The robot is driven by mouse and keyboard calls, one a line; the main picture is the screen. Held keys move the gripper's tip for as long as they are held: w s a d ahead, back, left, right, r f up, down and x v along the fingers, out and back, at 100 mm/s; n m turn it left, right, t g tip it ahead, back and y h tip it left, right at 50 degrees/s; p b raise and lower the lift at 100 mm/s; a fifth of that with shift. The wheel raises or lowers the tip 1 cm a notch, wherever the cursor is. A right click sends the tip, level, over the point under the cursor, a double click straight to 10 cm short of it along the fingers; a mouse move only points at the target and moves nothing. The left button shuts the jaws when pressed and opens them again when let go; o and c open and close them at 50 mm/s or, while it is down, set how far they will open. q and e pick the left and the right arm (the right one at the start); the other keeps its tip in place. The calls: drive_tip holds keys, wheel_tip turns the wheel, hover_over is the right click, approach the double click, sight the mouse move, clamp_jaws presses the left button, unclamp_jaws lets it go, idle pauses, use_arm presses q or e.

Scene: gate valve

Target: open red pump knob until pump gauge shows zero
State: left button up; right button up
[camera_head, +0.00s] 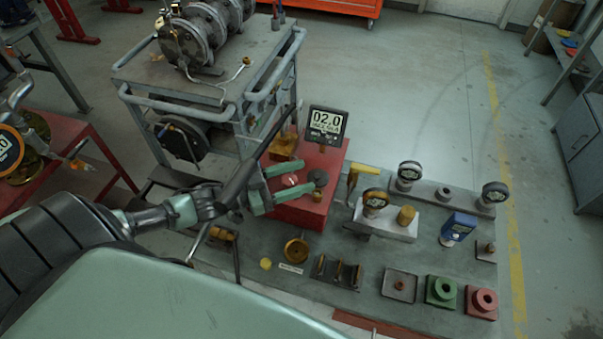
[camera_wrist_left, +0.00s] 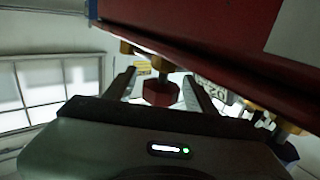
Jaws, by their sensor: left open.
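The red pump box (camera_head: 310,208) stands on the grey bench top, its digital pump gauge (camera_head: 326,124) reading 02.0. My left gripper (camera_head: 305,175) reaches in from the left and is open, with its two pale green fingers on either side of the red pump knob (camera_head: 291,180). In the left wrist view the red knob (camera_wrist_left: 160,92) sits between the fingers (camera_wrist_left: 161,76), with a visible gap on each side. A dark round knob (camera_head: 318,177) is on the box just right of the fingers. My right gripper is not in view.
A grey cart (camera_head: 205,88) with a motor-like machine stands behind. To the right of the pump on the bench top are a yellow-handled valve (camera_head: 353,181), several gauges, a blue meter (camera_head: 458,228), and green (camera_head: 441,292) and red (camera_head: 481,303) blocks. A brass ring (camera_head: 296,250) lies in front.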

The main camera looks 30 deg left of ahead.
use_arm(q)
drive_tip(key=shift+w+d, duration=0.35)
clamp_jaws()
drive_tip(key=shift+r+n+t+y+p, duration=0.2)
drive_tip(key=shift+n+t+y+p, duration=0.25)
drive_tip(key=shift+p, duration=0.35)
drive_tip(key=n+y+p, duration=0.1)
drive_tip(key=n+t+y+p, duration=0.1)
drive_tip(key=y, duration=0.1)
drive_tip(key=shift+w+a+t+p, duration=0.15)
drive_tip(key=shift+a+t+p, duration=0.1)
drive_tip(key=shift+a+p, duration=0.05)
drive_tip(key=y, duration=0.1)
drive_tip(key=n+y+p, duration=0.1)
drive_tip(key=n+t+y, duration=0.1)
drive_tip(key=shift+w+a+p, duration=0.1)
drive_tip(key=shift+a+p, duration=0.15)
drive_tip(key=shift+p, duration=0.15)
drive_tip(key=shift+a+f+n+y+p, duration=0.15)
drive_tip(key=shift+n+y+p, duration=0.1)
drive_tip(key=shift+n+y, duration=0.55)
drive_tip(key=shift+a+f+n+y+p, duration=0.2)
drive_tip(key=shift+n+y, duration=0.25)
drive_tip(key=shift+y, duration=0.5)
drive_tip(key=shift+r+y, duration=0.15)
drive_tip(key=shift+y, duration=0.15)
